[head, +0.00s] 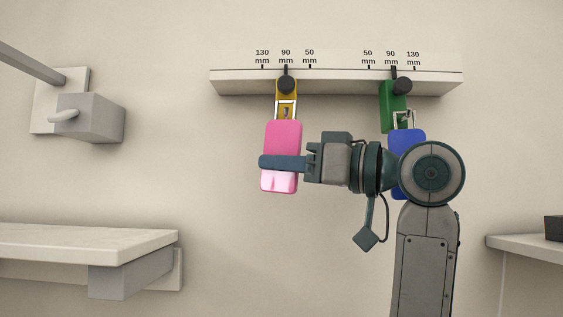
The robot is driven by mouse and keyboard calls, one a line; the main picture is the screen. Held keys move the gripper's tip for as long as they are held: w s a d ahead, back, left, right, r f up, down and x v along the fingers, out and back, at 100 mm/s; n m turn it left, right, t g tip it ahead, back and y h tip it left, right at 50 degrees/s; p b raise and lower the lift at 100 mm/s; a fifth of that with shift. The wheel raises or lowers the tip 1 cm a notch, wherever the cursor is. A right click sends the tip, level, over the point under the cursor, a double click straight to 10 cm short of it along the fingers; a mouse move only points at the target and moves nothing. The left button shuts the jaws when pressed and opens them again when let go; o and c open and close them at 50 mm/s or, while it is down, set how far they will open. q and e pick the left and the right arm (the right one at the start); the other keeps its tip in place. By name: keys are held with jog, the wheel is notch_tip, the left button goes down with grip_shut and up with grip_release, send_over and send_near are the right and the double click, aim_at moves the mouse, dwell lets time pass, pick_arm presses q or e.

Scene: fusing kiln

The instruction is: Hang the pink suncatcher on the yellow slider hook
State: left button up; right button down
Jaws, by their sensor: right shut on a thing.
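The pink suncatcher (282,138) is a rounded rectangular slab, upright with a very slight tilt, below the yellow slider hook (286,90). A pale wire loop (286,109) at its top overlaps the lower end of the yellow slider; I cannot tell whether the loop bears on the hook. My right gripper (279,163) reaches in from the right and is shut on the lower half of the pink suncatcher. My left gripper is not in view.
A white rail (335,83) with mm marks runs along the wall. A green slider (393,105) holds a blue suncatcher (406,143), partly hidden behind my right arm. A shelf (85,244) is at lower left, a grey wall box (90,117) above it. Another shelf (525,242) is at right.

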jog(key=shift+w, duration=0.6)
jog(key=shift+w, duration=0.2)
jog(key=shift+f+h+p, duration=0.35)
jog(key=shift+h, duration=0.25)
dwell(0.4)
jog(key=shift+d+f, duration=0.15)
jog(key=shift+d, duration=0.25)
dwell(0.6)
jog(key=shift+f+b, duration=0.1)
jog(key=shift+b, duration=0.3)
dwell(0.9)
jog(key=c, duration=1.9)
grip_release()
jog(key=o, duration=0.8)
jog(key=shift+o, duration=0.2)
jog(key=shift+s+d, duration=0.1)
jog(key=shift+d, duration=0.05)
